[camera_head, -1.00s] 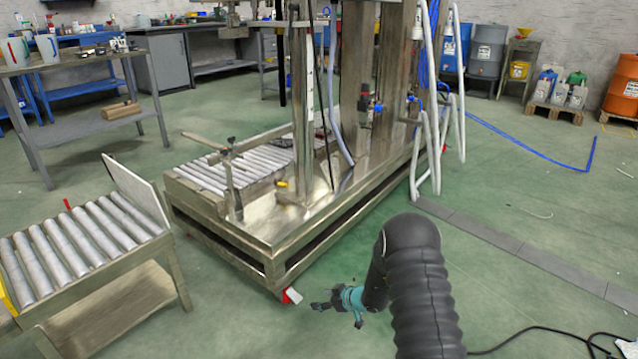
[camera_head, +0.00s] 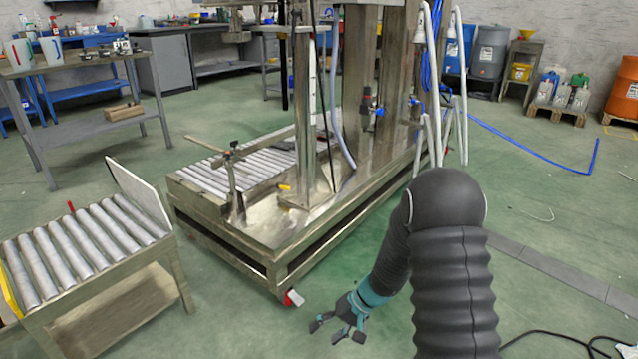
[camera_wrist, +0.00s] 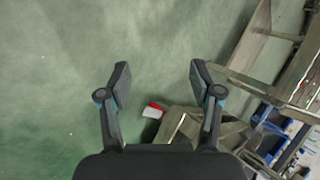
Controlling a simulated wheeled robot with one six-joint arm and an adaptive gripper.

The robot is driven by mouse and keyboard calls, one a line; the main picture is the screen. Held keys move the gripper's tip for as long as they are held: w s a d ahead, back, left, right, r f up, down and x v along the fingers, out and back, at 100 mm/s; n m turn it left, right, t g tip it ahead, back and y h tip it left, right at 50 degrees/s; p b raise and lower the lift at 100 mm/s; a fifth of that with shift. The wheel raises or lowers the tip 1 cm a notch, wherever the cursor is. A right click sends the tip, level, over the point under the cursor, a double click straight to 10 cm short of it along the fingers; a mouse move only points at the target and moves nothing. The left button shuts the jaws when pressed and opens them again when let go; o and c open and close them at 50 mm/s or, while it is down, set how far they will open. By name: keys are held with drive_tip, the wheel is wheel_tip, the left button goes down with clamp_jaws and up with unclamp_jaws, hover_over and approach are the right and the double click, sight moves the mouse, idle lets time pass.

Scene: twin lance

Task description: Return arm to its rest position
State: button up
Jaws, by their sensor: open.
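My gripper (camera_head: 338,331) is open and empty in the head view, at the end of my black ribbed arm, low over the green floor in front of the steel machine. In the wrist view my gripper (camera_wrist: 156,80) shows two dark fingers spread apart with nothing between them. Bare green floor lies beyond the fingertips there.
The steel machine (camera_head: 262,244) with rollers stands just behind and left of my gripper; a red-and-white piece (camera_head: 293,297) is at its near corner. A roller conveyor table (camera_head: 100,289) stands at the left. Green floor is open on the right, with a black cable (camera_head: 560,335) lying there.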

drive_tip(key=s+d+r+t+h+p, duration=0.2)
drive_tip(key=s+r, duration=0.6)
drive_tip(key=r, duration=0.6)
drive_tip(key=s+d+r+t+h+p, duration=0.2)
drive_tip(key=s+d+r, duration=0.5)
drive_tip(key=r, duration=0.7)
drive_tip(key=s+d+r+t+h+p, duration=0.2)
drive_tip(key=s+r, duration=0.7)
drive_tip(key=r, duration=0.5)
drive_tip(key=d+h+p, duration=0.1)
drive_tip(key=d+p, duration=0.1)
drive_tip(key=p, duration=0.1)
drive_tip(key=shift+d+t+h, duration=0.3)
drive_tip(key=shift+d+h, duration=0.05)
drive_tip(key=shift+h, duration=0.05)
